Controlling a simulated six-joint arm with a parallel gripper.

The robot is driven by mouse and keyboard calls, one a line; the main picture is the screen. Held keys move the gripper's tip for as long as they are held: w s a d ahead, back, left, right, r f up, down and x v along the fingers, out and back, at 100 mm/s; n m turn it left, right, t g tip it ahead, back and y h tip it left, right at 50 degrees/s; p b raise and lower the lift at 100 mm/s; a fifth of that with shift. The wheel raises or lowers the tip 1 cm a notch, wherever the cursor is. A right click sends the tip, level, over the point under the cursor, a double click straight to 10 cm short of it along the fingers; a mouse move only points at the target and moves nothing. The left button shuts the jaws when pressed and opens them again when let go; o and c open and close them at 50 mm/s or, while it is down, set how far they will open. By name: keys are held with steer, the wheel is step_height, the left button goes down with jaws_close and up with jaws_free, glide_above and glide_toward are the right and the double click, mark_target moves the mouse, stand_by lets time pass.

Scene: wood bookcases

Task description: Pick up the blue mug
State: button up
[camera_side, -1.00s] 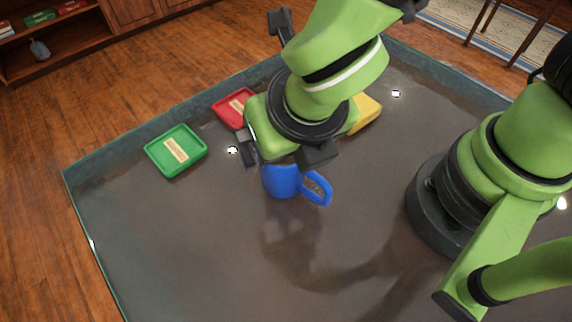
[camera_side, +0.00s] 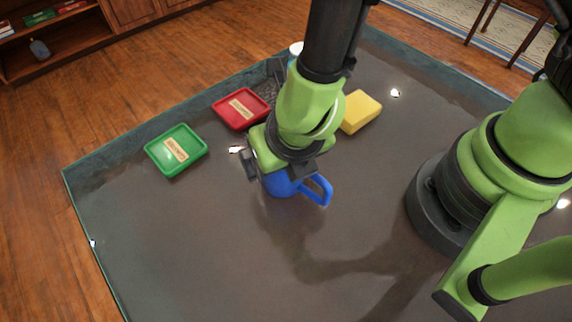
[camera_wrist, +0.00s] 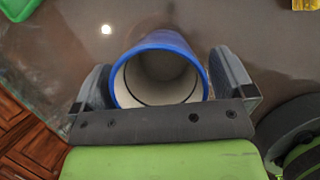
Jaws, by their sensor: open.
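The blue mug (camera_side: 281,186) stands on the dark table in the side view, its handle pointing to the right. My gripper (camera_side: 276,172) is right above and around its upper part, hiding the rim. In the wrist view the mug (camera_wrist: 166,42) shows its blue rim and pale inside between the two fingers of my gripper (camera_wrist: 165,85). The fingers are open, one on each side of the mug, with a small gap visible at each side. The handle is out of sight in the wrist view.
A green tray (camera_side: 187,140) and a red tray (camera_side: 231,117) lie at the back left. A yellow block (camera_side: 361,105) lies behind and to the right of the mug. A partly hidden white-topped item (camera_side: 296,48) stands at the back edge. The front of the table is clear.

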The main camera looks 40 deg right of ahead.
steer(key=shift+c, duration=0.5)
steer(key=c, duration=1)
steer(key=shift+r, duration=0.1)
